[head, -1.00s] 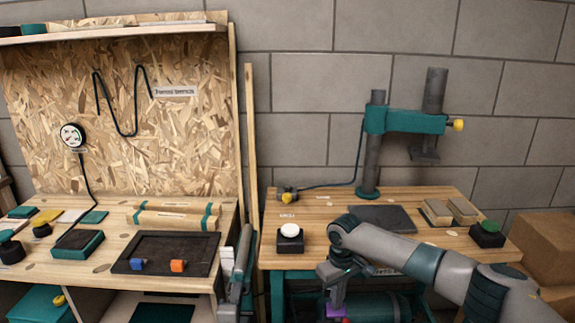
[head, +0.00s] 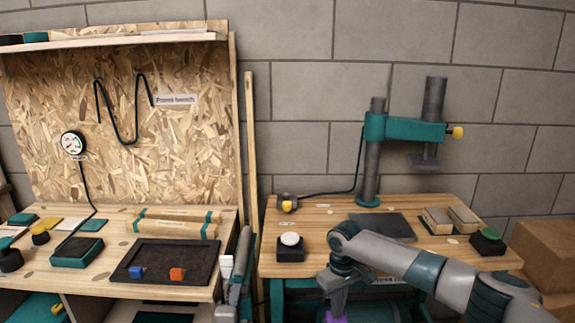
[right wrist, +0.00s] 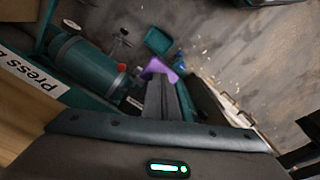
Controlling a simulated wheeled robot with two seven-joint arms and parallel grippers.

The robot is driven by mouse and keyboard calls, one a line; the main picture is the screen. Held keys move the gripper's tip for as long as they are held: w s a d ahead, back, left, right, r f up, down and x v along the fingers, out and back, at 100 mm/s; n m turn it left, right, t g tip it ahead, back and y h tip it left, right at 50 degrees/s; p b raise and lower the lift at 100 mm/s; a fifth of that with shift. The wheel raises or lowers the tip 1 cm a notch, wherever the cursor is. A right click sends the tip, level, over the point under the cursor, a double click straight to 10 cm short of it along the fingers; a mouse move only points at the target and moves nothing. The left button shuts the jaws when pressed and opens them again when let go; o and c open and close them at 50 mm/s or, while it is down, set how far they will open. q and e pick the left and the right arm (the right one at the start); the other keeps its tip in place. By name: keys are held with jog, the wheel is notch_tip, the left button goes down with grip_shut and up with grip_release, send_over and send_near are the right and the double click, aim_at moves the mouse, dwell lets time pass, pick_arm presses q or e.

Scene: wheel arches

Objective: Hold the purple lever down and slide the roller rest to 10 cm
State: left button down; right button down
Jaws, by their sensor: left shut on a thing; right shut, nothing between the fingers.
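The purple lever (head: 336,317) shows at the bottom edge of the head view, under the right bench. In the right wrist view the purple lever (right wrist: 160,70) is near the fingertips. My right gripper (head: 335,303) points down from above onto the lever; its fingers (right wrist: 158,84) are shut with nothing between them. They appear to touch the lever, but I cannot tell how far it is pressed. A narrow grey and teal part (head: 236,275) stands between the benches, perhaps my left arm; its jaws and what they hold cannot be made out. I cannot identify the roller rest.
A teal cylinder (right wrist: 88,65) lies beside the lever. The right bench (head: 330,225) carries a white button (head: 290,240), a green button (head: 488,240) and a teal press stand (head: 372,165). The left bench (head: 30,280) holds a dark tray (head: 165,252). Cardboard boxes (head: 550,250) stand at right.

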pick_arm(q)
jog(key=shift+a+r, duration=0.1)
pick_arm(e)
notch_tip(320, 180, up, 7)
jog(key=shift+f, duration=0.2)
dwell(0.5)
pick_arm(q)
jog(key=c, duration=1.6)
grip_release()
jog(key=shift+w, duration=0.1)
jog(key=shift+s+r, duration=0.2)
jog(key=shift+s, duration=1.6)
jog(key=shift+s+r, duration=0.2)
jog(key=shift+s, duration=1.55)
pick_arm(e)
jog(key=shift+f, duration=0.1)
